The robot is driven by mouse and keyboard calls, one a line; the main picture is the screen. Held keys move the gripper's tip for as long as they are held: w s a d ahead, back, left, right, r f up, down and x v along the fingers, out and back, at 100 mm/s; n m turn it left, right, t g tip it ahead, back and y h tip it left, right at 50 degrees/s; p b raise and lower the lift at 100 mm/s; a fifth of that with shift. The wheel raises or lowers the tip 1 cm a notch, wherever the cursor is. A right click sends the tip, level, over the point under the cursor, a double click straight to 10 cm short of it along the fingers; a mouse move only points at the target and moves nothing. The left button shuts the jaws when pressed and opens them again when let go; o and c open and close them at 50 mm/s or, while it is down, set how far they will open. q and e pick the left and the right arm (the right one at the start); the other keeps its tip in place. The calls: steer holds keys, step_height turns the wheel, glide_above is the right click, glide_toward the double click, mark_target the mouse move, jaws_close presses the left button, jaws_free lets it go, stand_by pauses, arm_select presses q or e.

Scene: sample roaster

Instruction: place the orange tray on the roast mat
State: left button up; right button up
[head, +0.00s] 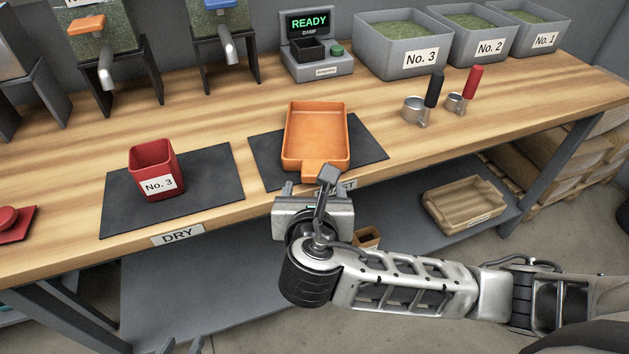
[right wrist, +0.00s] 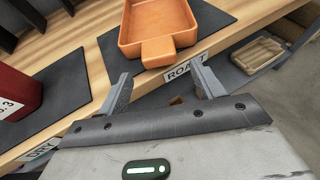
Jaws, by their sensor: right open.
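The orange tray (head: 316,135) lies flat and empty on the dark roast mat (head: 265,155), with its short handle (head: 320,170) toward the front edge. My right gripper (head: 307,184) is open and empty just in front of the handle. In the right wrist view the tray (right wrist: 158,22) and its handle (right wrist: 158,51) lie beyond my right gripper's spread fingers (right wrist: 161,80), with the handle in line with the gap and apart from them. The ROAST label (right wrist: 186,68) is partly hidden in the head view. My left gripper (head: 183,346) barely shows at the bottom edge, fingertips apart.
A red No. 3 cup (head: 154,170) stands on the DRY mat (head: 215,180) to the left. Two metal scoops (head: 414,109) stand to the right. Grey bins (head: 400,50) and a READY scale (head: 318,62) line the back. A wooden tray (head: 463,205) sits on the lower shelf.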

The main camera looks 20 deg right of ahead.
steer(key=v, duration=0.8)
steer(key=shift+p, duration=0.35)
steer(key=s+d+f+m+g+y, duration=0.2)
steer(key=s+d+f+m+g, duration=0.35)
steer(key=m, duration=0.95)
steer(key=s+d+f+m+g+y, duration=0.35)
steer(key=s+f+m, duration=0.25)
steer(key=m, duration=0.8)
steer(key=w+a+f+t+y, duration=0.2)
steer(key=w+a+f+t, duration=0.3)
steer(key=f+t, duration=0.1)
steer(key=shift+w+f+t, duration=0.25)
steer(key=shift+f+t, duration=0.15)
